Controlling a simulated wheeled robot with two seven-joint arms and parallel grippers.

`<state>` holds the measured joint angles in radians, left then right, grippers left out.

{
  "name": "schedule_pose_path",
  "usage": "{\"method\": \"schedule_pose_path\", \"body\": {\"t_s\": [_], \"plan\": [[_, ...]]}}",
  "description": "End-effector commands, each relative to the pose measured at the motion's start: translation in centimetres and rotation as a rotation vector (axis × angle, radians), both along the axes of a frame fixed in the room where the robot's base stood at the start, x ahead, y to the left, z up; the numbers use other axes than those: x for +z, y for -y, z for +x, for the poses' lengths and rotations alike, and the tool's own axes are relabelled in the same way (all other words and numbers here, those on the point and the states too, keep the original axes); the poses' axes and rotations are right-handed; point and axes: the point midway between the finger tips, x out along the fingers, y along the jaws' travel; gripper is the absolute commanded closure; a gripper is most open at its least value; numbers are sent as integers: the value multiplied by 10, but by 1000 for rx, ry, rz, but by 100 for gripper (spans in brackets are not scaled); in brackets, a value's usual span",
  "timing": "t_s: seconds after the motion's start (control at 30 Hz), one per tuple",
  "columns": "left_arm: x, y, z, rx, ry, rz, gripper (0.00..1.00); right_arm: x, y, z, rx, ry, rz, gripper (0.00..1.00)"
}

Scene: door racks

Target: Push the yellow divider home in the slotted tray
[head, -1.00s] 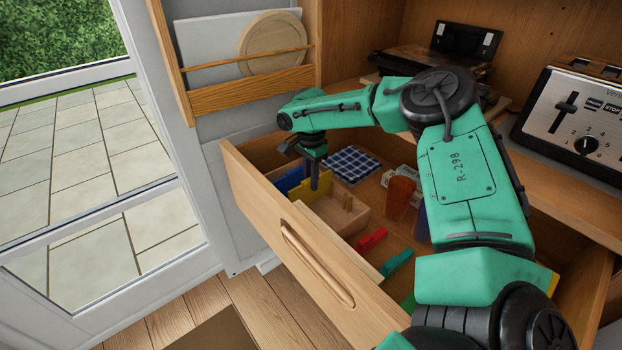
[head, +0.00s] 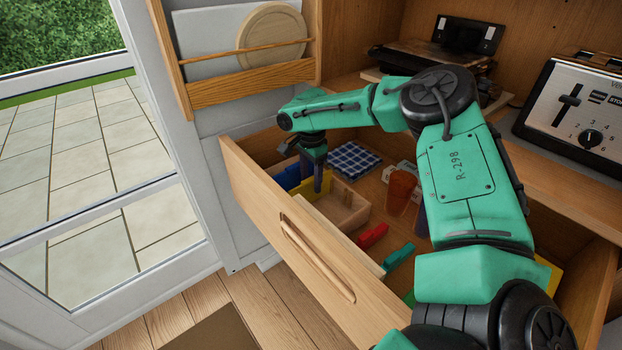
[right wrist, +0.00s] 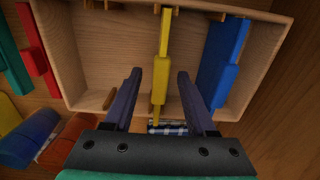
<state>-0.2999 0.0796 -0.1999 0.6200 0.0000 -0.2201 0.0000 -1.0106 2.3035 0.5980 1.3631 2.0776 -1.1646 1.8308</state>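The yellow divider (right wrist: 161,62) stands in the wooden slotted tray (right wrist: 100,95), in the right wrist view. It runs across the tray between the two long walls; a narrow end shows near the lower wall. My right gripper (right wrist: 159,74) is open, with one finger on each side of the divider and a gap to each. In the head view the gripper (head: 321,184) points down into the tray, and part of the yellow divider (head: 308,190) shows beside it. A blue divider (right wrist: 223,60) stands to the right in the wrist view. How deep the yellow divider sits is unclear.
The tray lies in an open drawer (head: 262,212). Red (head: 371,236) and teal (head: 398,256) pieces, an orange cup (head: 401,188) and a blue checked cloth (head: 354,160) lie around it. A toaster (head: 580,110) stands on the counter at right.

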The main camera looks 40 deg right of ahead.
Motion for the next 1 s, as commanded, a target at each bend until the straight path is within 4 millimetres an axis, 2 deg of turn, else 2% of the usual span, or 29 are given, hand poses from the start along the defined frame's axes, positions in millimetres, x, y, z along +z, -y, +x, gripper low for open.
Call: {"method": "schedule_pose_path", "body": {"t_s": [0.13, 0.23, 0.5, 0.63, 0.77, 1.0], "plan": [[0, 0, 0, 0, 0, 0, 54, 6, 0, 1, 0, 2, 0, 43], [0, 0, 0, 0, 0, 0, 54, 23, 0, 1, 0, 4, 1, 43], [4, 0, 0, 0, 0, 0, 54, 103, 0, 1, 0, 4, 0, 43], [7, 0, 0, 0, 0, 0, 54, 132, 0, 1, 0, 3, -1, 43], [8, 0, 0, 0, 0, 0, 54, 145, 0, 0, 0, 1, 0, 43], [8, 0, 0, 0, 0, 0, 54, 146, 0, 0, 0, 0, 0, 43]]}}
